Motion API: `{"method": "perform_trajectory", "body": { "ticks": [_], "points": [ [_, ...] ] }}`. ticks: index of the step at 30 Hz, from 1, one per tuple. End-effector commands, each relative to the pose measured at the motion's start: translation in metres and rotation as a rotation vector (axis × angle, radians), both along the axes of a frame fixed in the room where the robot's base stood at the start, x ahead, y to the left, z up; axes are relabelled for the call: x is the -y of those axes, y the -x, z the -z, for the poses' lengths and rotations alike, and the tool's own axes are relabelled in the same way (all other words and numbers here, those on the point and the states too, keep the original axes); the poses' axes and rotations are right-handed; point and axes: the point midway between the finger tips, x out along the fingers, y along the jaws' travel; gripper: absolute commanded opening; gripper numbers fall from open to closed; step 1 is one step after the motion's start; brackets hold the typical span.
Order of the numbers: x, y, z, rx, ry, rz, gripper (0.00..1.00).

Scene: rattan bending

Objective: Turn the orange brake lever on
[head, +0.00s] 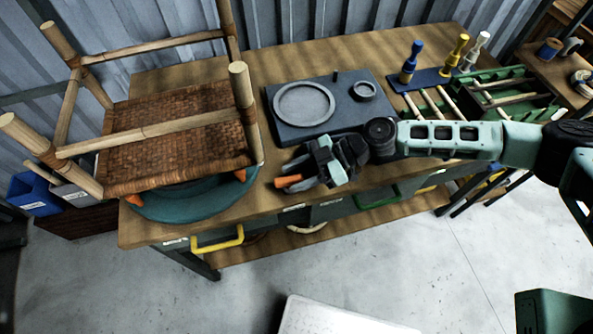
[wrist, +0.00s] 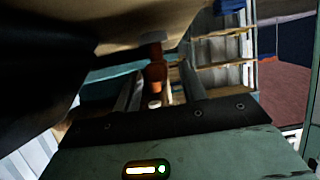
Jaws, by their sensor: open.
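The orange brake lever (head: 288,181) shows at the table's front edge, just right of the teal turntable (head: 165,207). In the wrist view, an orange part that looks like the lever (wrist: 155,74) lies in the gap between my two fingers. My gripper (head: 299,171) is open around or just short of it, pointing left. I cannot tell whether either finger touches it. The lever's base is hidden or too small to make out. A rattan chair frame (head: 160,143) with a woven seat stands on the turntable.
A dark plate with a round ring (head: 304,103) lies behind my gripper on the wooden table (head: 215,72). Blue, yellow and white-topped tools (head: 409,62) and a green tray (head: 500,92) stand at the right. Orange clamps (head: 240,174) sit on the turntable rim. The floor in front is mostly clear.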

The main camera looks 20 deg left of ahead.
Motion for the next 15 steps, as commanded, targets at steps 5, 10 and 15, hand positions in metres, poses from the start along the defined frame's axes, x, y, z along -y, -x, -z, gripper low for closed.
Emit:
{"method": "perform_trajectory", "body": {
  "ticks": [5, 10, 15],
  "points": [
    [-0.0020, 0.0012, 0.0015, 0.000, 0.000, 0.000, 0.42],
    [-0.0018, 0.0011, 0.0015, 0.000, 0.000, 0.000, 0.31],
    [-0.0016, 0.0010, 0.0013, 0.000, 0.000, 0.000, 0.00]
  ]
}}
